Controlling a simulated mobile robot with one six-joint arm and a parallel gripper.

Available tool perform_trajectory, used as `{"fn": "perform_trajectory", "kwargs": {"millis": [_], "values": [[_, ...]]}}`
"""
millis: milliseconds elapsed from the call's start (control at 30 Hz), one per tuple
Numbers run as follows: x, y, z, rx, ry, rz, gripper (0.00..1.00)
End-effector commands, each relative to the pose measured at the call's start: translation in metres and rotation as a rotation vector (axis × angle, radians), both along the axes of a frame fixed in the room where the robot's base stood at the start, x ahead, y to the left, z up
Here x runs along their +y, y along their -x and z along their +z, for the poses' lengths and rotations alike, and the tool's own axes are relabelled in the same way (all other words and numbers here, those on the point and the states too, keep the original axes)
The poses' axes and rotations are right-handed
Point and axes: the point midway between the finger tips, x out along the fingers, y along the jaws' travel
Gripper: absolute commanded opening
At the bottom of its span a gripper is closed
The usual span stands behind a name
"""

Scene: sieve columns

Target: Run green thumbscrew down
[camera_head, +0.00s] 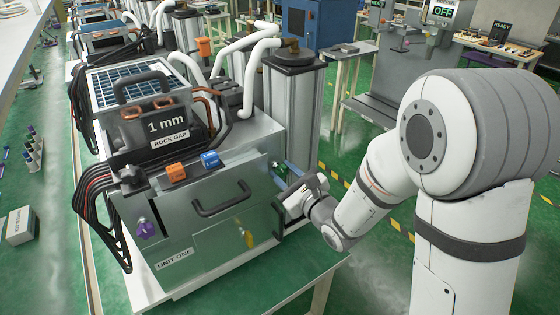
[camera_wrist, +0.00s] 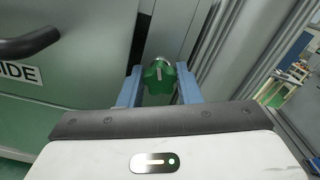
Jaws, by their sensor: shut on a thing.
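The green thumbscrew (camera_wrist: 158,78) sits between the two blue fingers of my gripper (camera_wrist: 160,88) in the wrist view. It has a lobed green head with a pale mark, and a metal part shows behind it. The fingers are shut on its sides. In the head view my gripper (camera_head: 281,172) is at the right side of the grey Unit One machine (camera_head: 215,215), by the foot of the column (camera_head: 300,115). The thumbscrew is small and mostly hidden there. How far the screw is threaded in cannot be told.
Orange (camera_head: 176,173) and blue (camera_head: 210,159) blocks sit on top. In the wrist view a dark handle (camera_wrist: 30,44) is at left.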

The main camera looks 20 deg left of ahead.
Motion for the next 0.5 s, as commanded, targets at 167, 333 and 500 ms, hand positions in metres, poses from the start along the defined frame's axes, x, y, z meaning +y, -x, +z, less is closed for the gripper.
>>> {"fn": "perform_trajectory", "kwargs": {"millis": [167,333,500], "values": [[-0.0016,0.0012,0.0028,0.071,-0.037,-0.002,0.07],[-0.0017,0.0013,0.0022,0.112,-0.073,-0.002,0.08],[-0.0017,0.0009,0.0008,0.141,-0.102,-0.002,0.08]]}}
